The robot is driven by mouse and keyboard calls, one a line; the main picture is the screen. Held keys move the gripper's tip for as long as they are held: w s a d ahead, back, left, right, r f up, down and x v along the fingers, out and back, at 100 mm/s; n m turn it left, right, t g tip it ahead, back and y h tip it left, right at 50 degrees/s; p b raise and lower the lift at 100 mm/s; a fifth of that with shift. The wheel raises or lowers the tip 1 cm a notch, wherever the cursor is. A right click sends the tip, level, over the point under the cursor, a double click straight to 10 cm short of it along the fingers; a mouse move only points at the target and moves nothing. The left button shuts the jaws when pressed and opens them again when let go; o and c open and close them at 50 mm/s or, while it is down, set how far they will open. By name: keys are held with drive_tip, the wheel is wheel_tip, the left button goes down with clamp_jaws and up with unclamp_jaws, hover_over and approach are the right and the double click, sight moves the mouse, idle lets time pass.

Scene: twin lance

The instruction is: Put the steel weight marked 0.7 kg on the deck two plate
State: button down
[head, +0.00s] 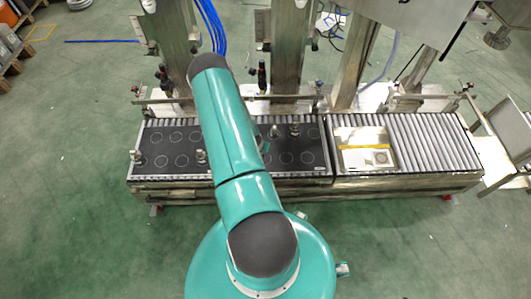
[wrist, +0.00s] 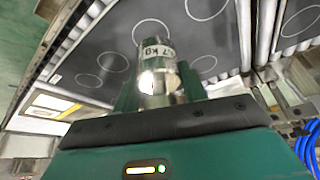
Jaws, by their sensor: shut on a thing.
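My gripper (wrist: 158,88) is shut on a shiny steel weight (wrist: 158,72) in the wrist view. The weight's white label reads "7 kg", with the first part turned out of sight. Black mat with pale circles shows behind the weight. In the head view my teal arm hides the gripper. A light plate (head: 352,159) with a yellow strip and a dark ringed spot lies on the right-hand roller deck (head: 435,145). What looks like this plate shows at the left of the wrist view (wrist: 45,108), apart from the gripper.
The left deck carries a black mat (head: 168,148) with several printed circles. Other small metal weights stand on it, such as at its left edge (head: 138,160) and near the arm (head: 201,156). Steel posts (head: 287,45) and a rail rise behind the decks.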

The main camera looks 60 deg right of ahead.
drive_tip(key=d+f, duration=0.1)
drive_tip(key=f, duration=0.1)
drive_tip(key=s+d+f, duration=0.1)
drive_tip(key=d+f, duration=0.1)
drive_tip(key=shift+d+f, duration=0.2)
drive_tip(key=shift+d, duration=0.05)
drive_tip(key=shift+f, duration=1.45)
drive_tip(key=c, duration=0.8)
unclamp_jaws()
drive_tip(key=shift+f, duration=0.15)
drive_tip(key=v, duration=1.2)
